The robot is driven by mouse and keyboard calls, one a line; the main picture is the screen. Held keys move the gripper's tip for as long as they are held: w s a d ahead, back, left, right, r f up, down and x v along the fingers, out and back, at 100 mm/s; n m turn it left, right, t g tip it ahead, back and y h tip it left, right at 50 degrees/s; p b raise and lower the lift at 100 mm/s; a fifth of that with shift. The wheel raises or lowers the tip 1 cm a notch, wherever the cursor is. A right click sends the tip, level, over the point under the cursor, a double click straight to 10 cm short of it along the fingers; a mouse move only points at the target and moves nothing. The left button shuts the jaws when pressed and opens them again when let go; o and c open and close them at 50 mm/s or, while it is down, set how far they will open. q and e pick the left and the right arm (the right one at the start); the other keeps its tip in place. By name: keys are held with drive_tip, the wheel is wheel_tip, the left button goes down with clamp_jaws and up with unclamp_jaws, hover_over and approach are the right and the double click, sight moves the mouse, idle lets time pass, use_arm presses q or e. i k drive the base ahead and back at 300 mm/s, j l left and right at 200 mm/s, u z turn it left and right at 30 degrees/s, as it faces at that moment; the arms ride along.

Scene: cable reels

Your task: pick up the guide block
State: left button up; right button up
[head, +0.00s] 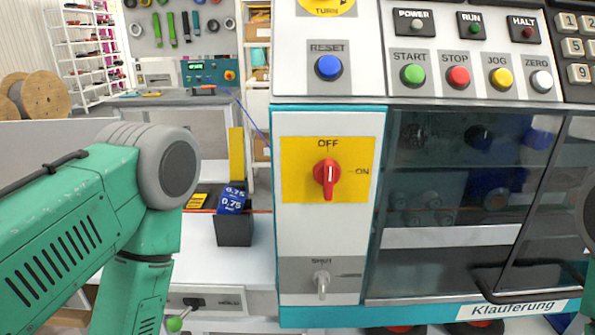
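The machine's white switch panel (327,230) stands close right of the block, with a red OFF/ON knob (327,178) and a glass door (455,190) with a dark handle. A yellow upright piece (236,155) stands behind the block. Wooden reels (42,97) stand far left.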

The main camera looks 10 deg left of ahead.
sight(232, 200)
drive_tip(key=k+u, duration=0.2)
drive_tip(key=u, duration=0.3)
drive_tip(key=k+j+u, duration=0.15)
drive_tip(key=u, duration=0.35)
